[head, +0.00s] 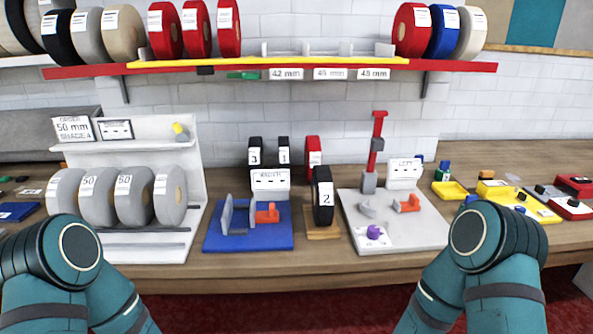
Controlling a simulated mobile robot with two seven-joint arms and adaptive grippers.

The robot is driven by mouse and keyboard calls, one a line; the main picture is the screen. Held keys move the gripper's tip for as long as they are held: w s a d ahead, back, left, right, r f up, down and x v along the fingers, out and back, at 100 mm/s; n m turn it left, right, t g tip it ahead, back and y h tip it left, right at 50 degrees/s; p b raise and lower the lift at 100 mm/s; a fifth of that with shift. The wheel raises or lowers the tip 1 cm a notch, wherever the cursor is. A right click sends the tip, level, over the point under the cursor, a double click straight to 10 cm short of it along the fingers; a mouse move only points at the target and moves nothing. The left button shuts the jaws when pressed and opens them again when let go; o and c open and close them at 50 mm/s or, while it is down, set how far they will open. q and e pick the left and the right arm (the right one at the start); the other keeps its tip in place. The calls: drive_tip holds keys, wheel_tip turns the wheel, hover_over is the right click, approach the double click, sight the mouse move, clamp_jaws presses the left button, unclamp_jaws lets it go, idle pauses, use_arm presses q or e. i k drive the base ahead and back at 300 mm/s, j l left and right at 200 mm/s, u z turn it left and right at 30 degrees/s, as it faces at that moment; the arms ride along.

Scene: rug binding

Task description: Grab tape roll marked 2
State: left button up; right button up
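The tape roll marked 2 (323,188) is black with a white label. It stands upright on a small wooden base (322,233) near the middle of the table, between a blue fixture (265,241) and a light grey fixture (428,229). Behind it stand a black roll marked 3 (255,145), another black roll with a label (284,143) and a red roll (312,144), partly hidden by it. Only teal links of my two arms show at the lower left and lower right. Neither gripper is in view.
A white rack (176,142) with several grey rolls stands at the left. A red post (377,140) rises from the grey fixture. A red and yellow shelf (300,63) with more rolls hangs above. Yellow trays (450,191) and small items lie at the right.

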sight(322, 195)
drive_tip(key=z, duration=0.45)
drive_tip(key=j+z, duration=0.15)
drive_tip(key=z, duration=0.3)
drive_tip(key=i+j+z, duration=0.1)
drive_tip(key=z, duration=0.8)
drive_tip(key=j+z, duration=0.4)
drive_tip(key=k+j+z, duration=0.2)
drive_tip(key=j+z, duration=0.2)
drive_tip(key=j, duration=0.1)
